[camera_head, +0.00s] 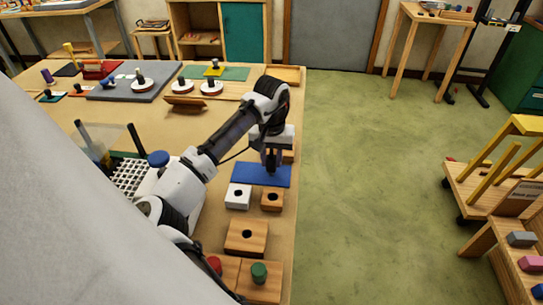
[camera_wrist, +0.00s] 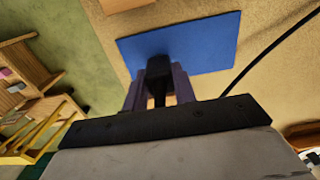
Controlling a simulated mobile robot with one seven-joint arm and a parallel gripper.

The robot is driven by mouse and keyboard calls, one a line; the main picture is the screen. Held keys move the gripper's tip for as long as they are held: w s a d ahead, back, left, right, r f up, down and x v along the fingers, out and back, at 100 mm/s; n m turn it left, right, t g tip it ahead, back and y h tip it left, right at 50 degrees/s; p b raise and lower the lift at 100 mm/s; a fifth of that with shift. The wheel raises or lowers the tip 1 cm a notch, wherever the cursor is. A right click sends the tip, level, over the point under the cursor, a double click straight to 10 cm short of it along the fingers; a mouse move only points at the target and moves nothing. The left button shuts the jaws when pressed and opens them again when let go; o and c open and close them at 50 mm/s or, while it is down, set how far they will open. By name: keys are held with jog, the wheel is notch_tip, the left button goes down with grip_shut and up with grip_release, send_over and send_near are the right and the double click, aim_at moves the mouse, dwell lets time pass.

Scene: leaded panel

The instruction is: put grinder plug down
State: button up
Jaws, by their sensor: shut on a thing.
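My gripper (camera_head: 271,160) points down over the blue mat (camera_head: 262,178) near the right edge of the workbench. In the wrist view my gripper (camera_wrist: 158,95) is shut on a black piece, the grinder plug (camera_wrist: 158,72), with one finger on each side. The plug is seen against the blue mat (camera_wrist: 208,45). I cannot tell whether its lower end touches the mat. In the head view the plug is small and dark and mostly merges with the fingers.
A white block (camera_head: 238,196) and a small wooden block (camera_head: 272,201), both with holes, sit just in front of the mat. A larger wooden block (camera_head: 246,237) stands nearer. A white grid rack (camera_head: 130,177) is to the left. Open floor (camera_head: 370,180) lies right of the bench.

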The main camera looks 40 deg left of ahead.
aim_at(272, 157)
jog(key=o, duration=1.1)
jog(key=shift+f, duration=0.1)
jog(key=shift+c, duration=0.2)
notch_tip(272, 157, up, 12)
jog(key=b, duration=0.3)
